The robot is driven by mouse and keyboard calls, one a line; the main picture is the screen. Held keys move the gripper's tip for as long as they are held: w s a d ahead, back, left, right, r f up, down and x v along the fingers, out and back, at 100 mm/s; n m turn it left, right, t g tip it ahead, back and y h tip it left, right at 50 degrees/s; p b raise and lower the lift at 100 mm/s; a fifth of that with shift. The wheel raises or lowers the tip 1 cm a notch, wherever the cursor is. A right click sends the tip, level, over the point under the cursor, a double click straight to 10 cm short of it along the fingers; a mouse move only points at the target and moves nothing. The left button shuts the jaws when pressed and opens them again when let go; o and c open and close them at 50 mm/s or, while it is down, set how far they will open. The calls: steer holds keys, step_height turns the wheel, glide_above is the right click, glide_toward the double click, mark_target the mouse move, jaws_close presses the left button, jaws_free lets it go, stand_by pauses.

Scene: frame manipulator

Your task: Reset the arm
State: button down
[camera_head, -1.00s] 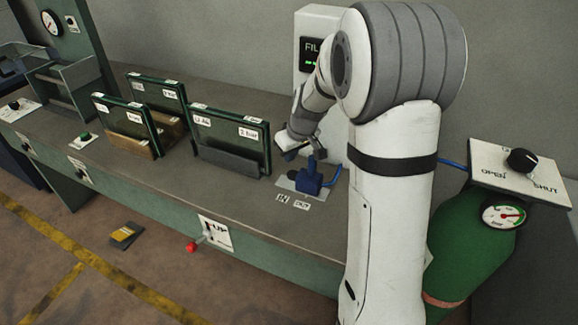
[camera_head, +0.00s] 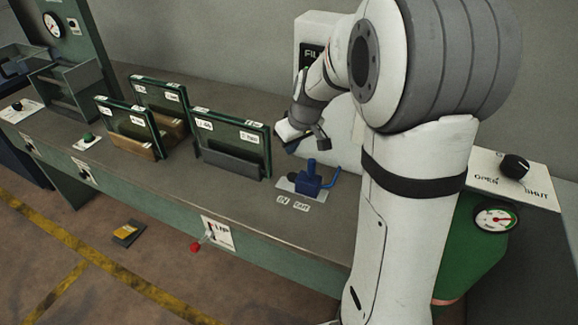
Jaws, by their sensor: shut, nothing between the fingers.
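My arm rises at the right of the head view and bends over the bench. My gripper (camera_head: 303,142) is above the back of the bench, beyond and above a blue valve (camera_head: 311,185) on a small pale plate. The gripper is shut, with nothing held, and looks apart from the valve. Its fingertips are small and partly dark in this view.
Framed panels (camera_head: 231,134) stand in holders left of my gripper. A white box (camera_head: 312,40) is on the wall behind my arm. A green cylinder (camera_head: 463,262) with a gauge and a knob panel (camera_head: 525,185) is at the right.

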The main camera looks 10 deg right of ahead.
steer(key=shift+s+r, duration=0.3)
steer(key=shift+r, duration=0.25)
